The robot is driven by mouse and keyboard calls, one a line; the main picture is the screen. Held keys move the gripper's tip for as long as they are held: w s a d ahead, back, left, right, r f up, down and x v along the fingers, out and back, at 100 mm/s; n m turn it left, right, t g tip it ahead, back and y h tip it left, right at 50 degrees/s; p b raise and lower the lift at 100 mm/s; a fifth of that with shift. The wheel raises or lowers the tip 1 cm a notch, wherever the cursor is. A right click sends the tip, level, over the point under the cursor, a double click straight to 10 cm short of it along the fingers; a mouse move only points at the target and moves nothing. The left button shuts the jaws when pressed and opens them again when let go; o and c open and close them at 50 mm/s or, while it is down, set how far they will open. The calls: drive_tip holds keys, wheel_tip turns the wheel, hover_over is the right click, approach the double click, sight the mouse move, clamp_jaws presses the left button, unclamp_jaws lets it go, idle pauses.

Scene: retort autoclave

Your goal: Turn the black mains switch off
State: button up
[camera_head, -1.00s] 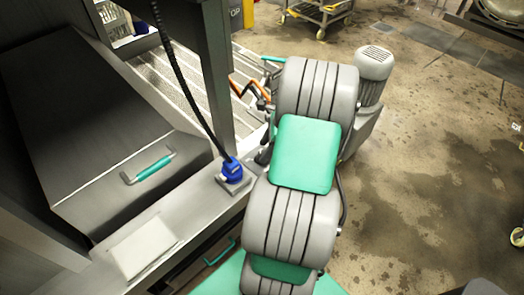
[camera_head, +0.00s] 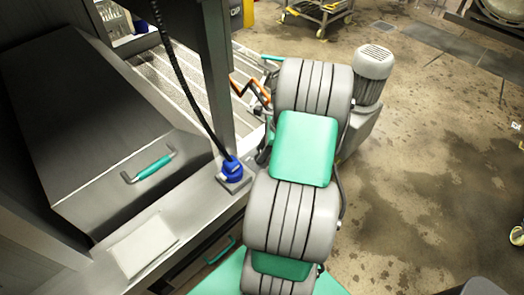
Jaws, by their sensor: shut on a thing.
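The black mains switch cannot be made out in the head view. My grey and green arm fills the middle of the picture and hides what lies behind it.
A steel housing with a green handle (camera_head: 149,168) stands at left. A blue connector (camera_head: 232,170) with a black cable sits on the ledge left of my arm. Open floor lies at right.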

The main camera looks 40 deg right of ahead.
clamp_jaws()
